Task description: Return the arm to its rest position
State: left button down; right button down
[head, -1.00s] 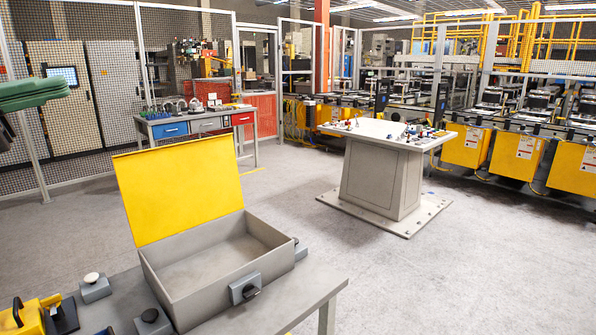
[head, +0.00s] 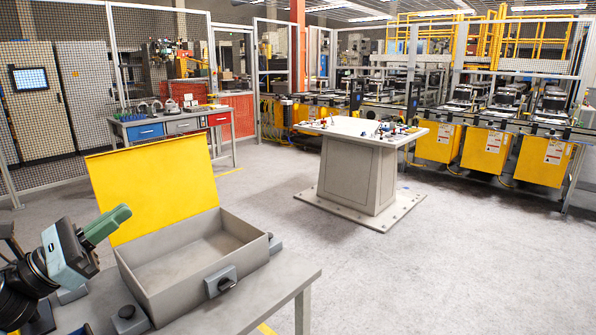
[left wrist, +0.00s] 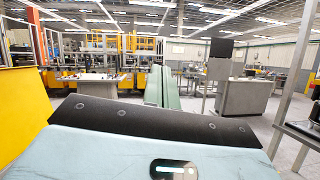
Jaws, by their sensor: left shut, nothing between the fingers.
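My left gripper (head: 107,223) comes in from the left edge of the head view, in front of the open yellow lid (head: 150,190) of a grey box. Its green fingers are shut with nothing between them, above the box's left side. In the left wrist view the green fingers (left wrist: 162,88) lie together and point out over the room. My right gripper is not in view.
The grey box (head: 165,300) stands open and empty on a grey table (head: 262,295). Small dark fixtures (head: 128,318) sit around it. A pedestal table (head: 360,170) with small parts stands further back, with clear floor (head: 430,270) around it.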

pick_arm(q)
jog(key=s+d+f+n+y, duration=0.1)
jog(key=s+f+n+y, duration=0.25)
jog(key=f+n, duration=0.75)
jog(key=s+d+f+n+t+y, duration=0.15)
jog(key=f+n+y, duration=0.35)
jog(key=f+n, duration=0.55)
jog(key=s+f+n+y, duration=0.35)
jog(key=f+n, duration=0.55)
jog(key=f, duration=0.5)
jog(key=s+d+f+n+g+y, duration=0.1)
jog(key=s+d+f+n+g, duration=0.3)
jog(key=s+f+n, duration=0.3)
jog(key=s+d+f+n+g+y, duration=0.2)
jog(key=s+f+n, duration=0.6)
jog(key=s, duration=0.8)
notch_tip(320, 180, down, 3)
jog(key=shift+d+f+g, duration=0.1)
jog(key=shift+d+g, duration=0.8)
jog(key=shift+g, duration=0.05)
jog(key=shift+w, duration=0.15)
